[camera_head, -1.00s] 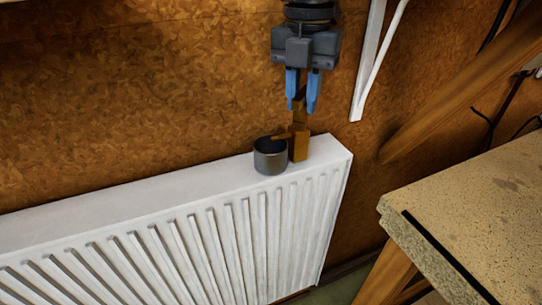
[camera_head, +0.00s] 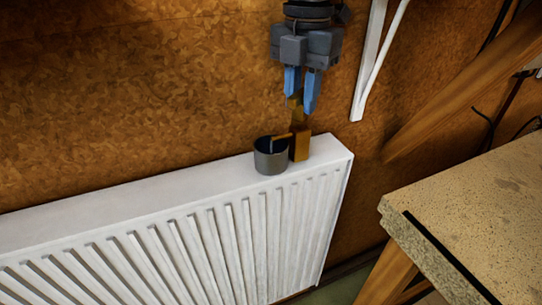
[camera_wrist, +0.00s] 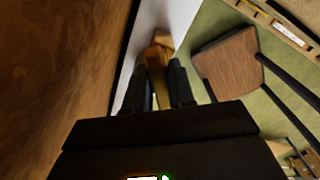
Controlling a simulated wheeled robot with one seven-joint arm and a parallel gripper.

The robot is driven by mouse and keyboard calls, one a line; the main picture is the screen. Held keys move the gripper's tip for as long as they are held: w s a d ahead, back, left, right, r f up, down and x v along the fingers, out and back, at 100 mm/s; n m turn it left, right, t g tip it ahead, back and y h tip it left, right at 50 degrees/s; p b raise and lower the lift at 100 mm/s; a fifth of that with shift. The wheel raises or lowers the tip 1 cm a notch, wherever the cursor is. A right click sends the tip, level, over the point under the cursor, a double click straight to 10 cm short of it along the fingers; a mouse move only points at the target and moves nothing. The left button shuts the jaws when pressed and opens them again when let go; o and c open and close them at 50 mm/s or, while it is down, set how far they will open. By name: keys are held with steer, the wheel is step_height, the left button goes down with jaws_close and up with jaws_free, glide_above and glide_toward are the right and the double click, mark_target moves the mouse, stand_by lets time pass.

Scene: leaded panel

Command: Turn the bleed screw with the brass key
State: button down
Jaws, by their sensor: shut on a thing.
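My gripper (camera_head: 301,105) points down above the right end of the white radiator (camera_head: 200,185). Its blue fingers are shut on the brass key (camera_head: 297,100). The key reaches down to a brass block (camera_head: 299,146) on the radiator top; I cannot tell exactly how its lower end sits there. A small brass spout (camera_head: 281,136) points left from the block over a grey cup (camera_head: 270,160). The bleed screw cannot be made out. The wrist view shows the key (camera_wrist: 156,80) between the dark fingers of my gripper (camera_wrist: 158,92).
A brown textured wall (camera_head: 120,100) stands close behind the radiator. A white bracket (camera_head: 370,65) and a slanting wooden beam (camera_head: 460,85) are at the right. A speckled worktop (camera_head: 480,205) stands at the front right. The radiator top left of the cup is clear.

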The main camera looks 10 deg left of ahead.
steer(key=shift+d+m, duration=0.1)
steer(key=shift+m, duration=1)
steer(key=shift+m+b, duration=0.3)
steer(key=shift+m, duration=0.8)
steer(key=shift+m, duration=1.1)
steer(key=shift+f, duration=0.1)
steer(key=shift+m+b, duration=0.55)
steer(key=shift+m, duration=0.55)
